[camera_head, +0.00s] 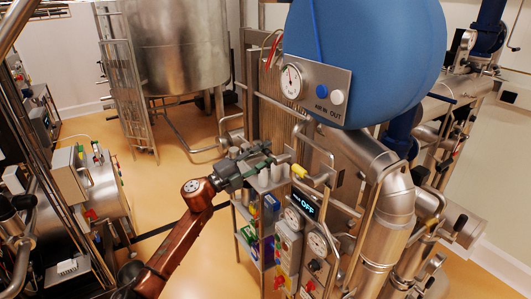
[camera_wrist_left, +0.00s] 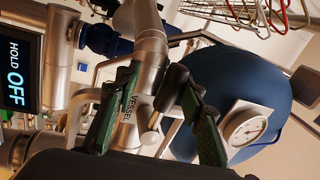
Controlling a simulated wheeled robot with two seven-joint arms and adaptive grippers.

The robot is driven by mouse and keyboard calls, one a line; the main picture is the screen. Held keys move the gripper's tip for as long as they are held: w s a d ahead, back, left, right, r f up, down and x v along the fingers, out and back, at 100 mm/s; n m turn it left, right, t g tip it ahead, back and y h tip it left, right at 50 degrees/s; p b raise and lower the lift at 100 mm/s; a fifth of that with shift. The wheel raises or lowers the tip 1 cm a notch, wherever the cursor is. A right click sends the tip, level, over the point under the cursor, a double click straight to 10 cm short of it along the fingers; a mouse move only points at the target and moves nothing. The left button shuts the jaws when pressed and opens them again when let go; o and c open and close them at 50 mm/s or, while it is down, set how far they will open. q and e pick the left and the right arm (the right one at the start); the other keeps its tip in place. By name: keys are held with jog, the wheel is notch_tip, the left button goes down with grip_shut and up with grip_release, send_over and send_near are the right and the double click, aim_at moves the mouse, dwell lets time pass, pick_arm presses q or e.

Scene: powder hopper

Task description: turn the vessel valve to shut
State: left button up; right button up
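My left gripper (camera_head: 268,157) reaches in from the left at the end of my brown arm, close to the pipework below the blue vessel (camera_head: 365,55). In the left wrist view its two green-padded fingers (camera_wrist_left: 165,105) are spread apart. Between them shows a pipe fitting with a label reading VESSEL (camera_wrist_left: 128,108) and a pale rounded knob (camera_wrist_left: 150,137), which looks like part of the vessel valve. I see no finger clearly touching it. In the head view a small yellow part (camera_head: 298,171) sits just beyond the fingertips. The valve's exact position cannot be told. My right gripper is out of view.
A display reading OFF (camera_head: 307,205) sits below the gripper. A gauge panel (camera_head: 316,88) with a blue and a white button is above. Vertical pipes crowd the right side. A rack with colored boxes (camera_head: 258,235) stands below. The orange floor at left is partly clear.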

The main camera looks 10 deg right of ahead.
pick_arm(q)
jog(key=shift+w+r, duration=0.1)
dwell(0.4)
jog(key=v, duration=1.2)
